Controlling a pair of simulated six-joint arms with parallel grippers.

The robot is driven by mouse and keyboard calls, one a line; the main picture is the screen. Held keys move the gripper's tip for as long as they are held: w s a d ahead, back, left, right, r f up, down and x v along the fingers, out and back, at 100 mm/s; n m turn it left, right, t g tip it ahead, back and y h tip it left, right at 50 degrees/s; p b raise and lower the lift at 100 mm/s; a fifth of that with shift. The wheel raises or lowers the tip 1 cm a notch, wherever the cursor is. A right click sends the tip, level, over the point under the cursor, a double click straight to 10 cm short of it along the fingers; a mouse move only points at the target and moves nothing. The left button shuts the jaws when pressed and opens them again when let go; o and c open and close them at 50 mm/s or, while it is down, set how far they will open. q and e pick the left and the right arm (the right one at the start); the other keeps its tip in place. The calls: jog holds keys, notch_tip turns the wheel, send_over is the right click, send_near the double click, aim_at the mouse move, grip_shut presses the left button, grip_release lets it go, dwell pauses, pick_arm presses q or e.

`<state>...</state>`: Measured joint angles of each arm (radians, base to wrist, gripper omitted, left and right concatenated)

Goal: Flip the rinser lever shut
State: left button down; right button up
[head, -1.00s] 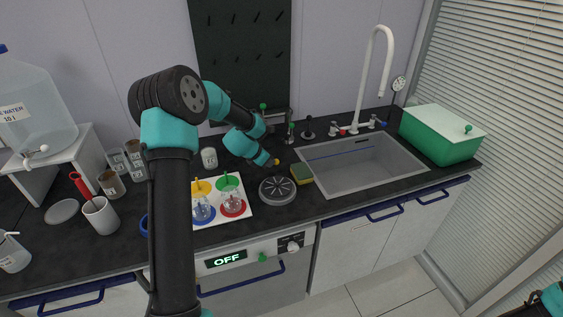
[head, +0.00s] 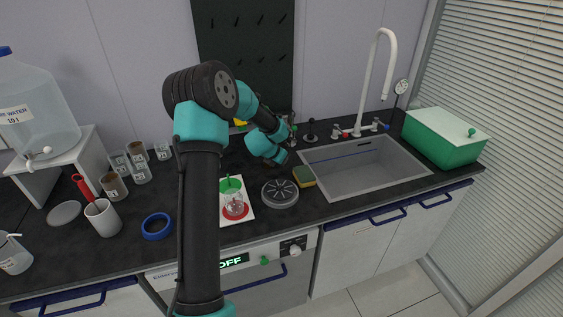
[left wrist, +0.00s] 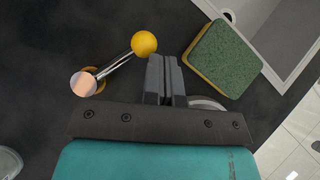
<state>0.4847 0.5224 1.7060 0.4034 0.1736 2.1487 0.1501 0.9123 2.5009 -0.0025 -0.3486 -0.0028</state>
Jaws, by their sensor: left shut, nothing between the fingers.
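The rinser lever (left wrist: 116,66) shows in the left wrist view as a thin metal rod with a yellow ball at one end and a pale, round pivot at the other. The rinser (head: 280,193) is a round grey ribbed disc on the counter in the head view, left of the sink. My left gripper (left wrist: 164,62) is shut and empty, its fingertips just right of the yellow ball; I cannot tell whether they touch it. In the head view my left wrist hides the lever. My right gripper is not in view.
A green and yellow sponge (head: 304,176) lies between the rinser and the sink (head: 324,190). A tap (head: 357,130) stands behind the sink. A white mat (head: 243,209) with glassware is left of the rinser, partly behind my arm. A blue ring (head: 157,226) lies farther left.

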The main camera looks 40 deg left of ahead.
pick_arm(q)
jog(key=shift+w+a, duration=0.3)
jog(key=shift+w, duration=0.4)
jog(key=shift+w+a, duration=0.25)
jog(key=shift+w, duration=0.4)
jog(key=shift+s+d+r, duration=0.15)
jog(key=shift+s+d, duration=0.25)
jog(key=shift+s+d+r, duration=0.3)
jog(key=shift+s+d, duration=0.25)
jog(key=shift+d, duration=0.1)
jog(key=shift+s+d+r, duration=0.3)
jog(key=shift+s+d, duration=0.25)
jog(key=shift+d, duration=0.05)
jog(key=s+d+r, duration=0.4)
jog(key=r, duration=0.3)
jog(key=shift+d, duration=0.1)
jog(key=shift+d, duration=0.1)
